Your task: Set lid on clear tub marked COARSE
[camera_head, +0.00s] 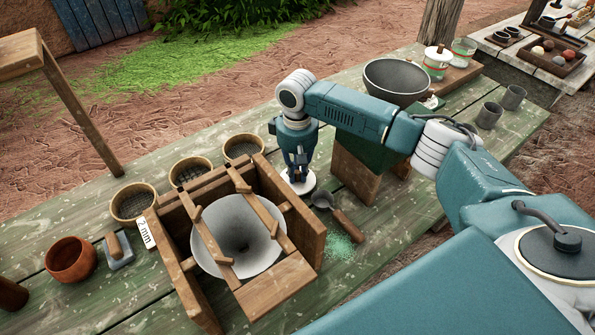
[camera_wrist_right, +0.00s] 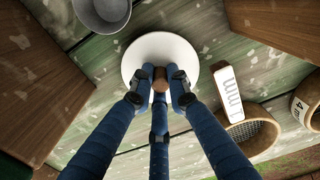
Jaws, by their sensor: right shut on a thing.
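A round white lid (camera_wrist_right: 140,62) with a brown wooden knob (camera_wrist_right: 160,80) is below my right gripper (camera_wrist_right: 159,84), whose fingers are shut on the knob. In the head view, the gripper (camera_head: 297,170) points down and the lid (camera_head: 300,186) is at or just above the green table, behind the wooden frame; I cannot tell whether it touches. Two clear tubs with coloured bands stand at the back right. The left tub (camera_head: 437,66) wears a white lid with a knob; the right tub (camera_head: 463,53) shows no lid. Their markings are too small to read. My left gripper is out of view.
A wooden frame (camera_head: 313,228) holds a pale funnel (camera_head: 210,255) in front of the lid. A scoop (camera_head: 345,222) lies right of it. Sieves (camera_head: 243,147) stand to the left. A dark bowl (camera_head: 396,80) sits beyond my right arm, left of the tubs. Grey cups (camera_head: 488,116) stand right.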

